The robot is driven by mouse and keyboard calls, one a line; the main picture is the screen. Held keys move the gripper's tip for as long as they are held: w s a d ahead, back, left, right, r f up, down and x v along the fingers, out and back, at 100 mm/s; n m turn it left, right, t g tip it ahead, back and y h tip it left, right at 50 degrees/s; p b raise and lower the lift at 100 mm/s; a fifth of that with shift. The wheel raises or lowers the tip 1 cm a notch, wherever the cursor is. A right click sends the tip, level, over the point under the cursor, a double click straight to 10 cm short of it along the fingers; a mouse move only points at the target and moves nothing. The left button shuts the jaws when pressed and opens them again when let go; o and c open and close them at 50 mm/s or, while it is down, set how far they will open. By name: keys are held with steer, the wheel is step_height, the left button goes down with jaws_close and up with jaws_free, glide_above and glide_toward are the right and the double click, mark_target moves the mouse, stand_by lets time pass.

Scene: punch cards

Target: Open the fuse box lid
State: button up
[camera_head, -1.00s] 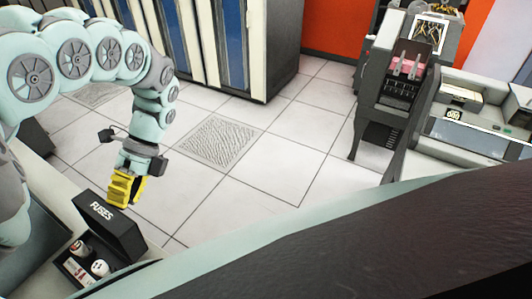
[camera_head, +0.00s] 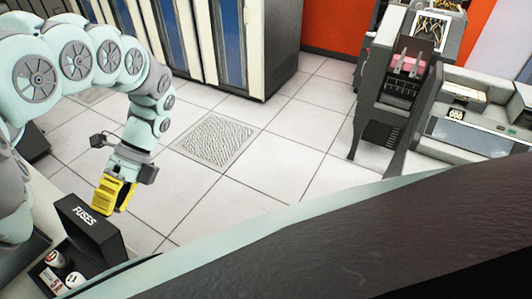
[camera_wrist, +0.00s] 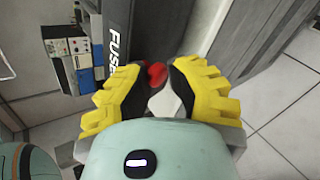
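The fuse box is a dark box at the lower left of the head view. Its lid (camera_head: 92,226), marked FUSES, stands raised, with several fuses (camera_head: 66,270) showing in the box below. In the wrist view the lid (camera_wrist: 117,18) is at the top, left of centre. My gripper (camera_head: 112,204) has yellow fingers and is just beyond the lid's upper edge, on the right. In the wrist view its fingers (camera_wrist: 160,85) are apart, with a small red piece between them. I cannot tell whether a finger touches the lid.
A floor grate (camera_head: 216,143) lies in open tiled floor. Tall blue and cream cabinets (camera_head: 225,45) stand behind. A grey card machine (camera_head: 392,85) stands at the right. A control panel (camera_wrist: 72,50) shows at the left of the wrist view.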

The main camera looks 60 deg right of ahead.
steer(key=o, duration=0.6)
steer(key=shift+a, duration=0.4)
steer(key=s+v, duration=0.1)
steer(key=v, duration=1.1)
steer(key=shift+w, duration=0.45)
steer(key=shift+d, duration=0.1)
steer(key=shift+d, duration=0.1)
